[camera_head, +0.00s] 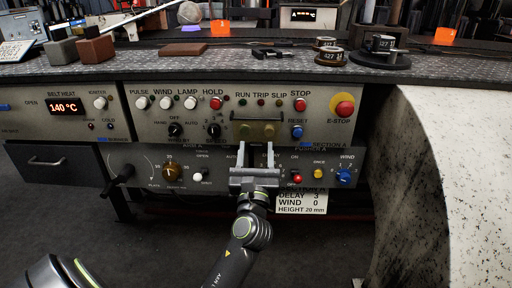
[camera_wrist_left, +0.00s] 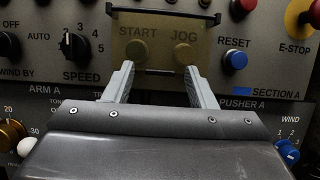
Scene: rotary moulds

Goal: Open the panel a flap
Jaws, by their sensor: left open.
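The panel A flap (camera_head: 257,129) is a tinted see-through cover in the middle of the upper control panel. It hangs down over the START and JOG buttons, which show dimly through it. In the left wrist view the flap (camera_wrist_left: 160,28) has a dark hinge bar along its top and a dark lip at its lower edge. My left gripper (camera_head: 261,148) is open, its two pale fingers pointing up at the flap's lower edge. In the wrist view the fingertips (camera_wrist_left: 160,70) stand on either side of the lip; I cannot tell whether they touch it. Nothing is between the fingers.
A red E-STOP (camera_head: 343,106) and blue RESET button (camera_head: 297,132) are right of the flap. The SPEED knob (camera_head: 213,130) is to its left. A lower panel with a black crank handle (camera_head: 118,181) and blue WIND knob (camera_head: 344,176) lies below. A white speckled curved body (camera_head: 450,180) stands at right.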

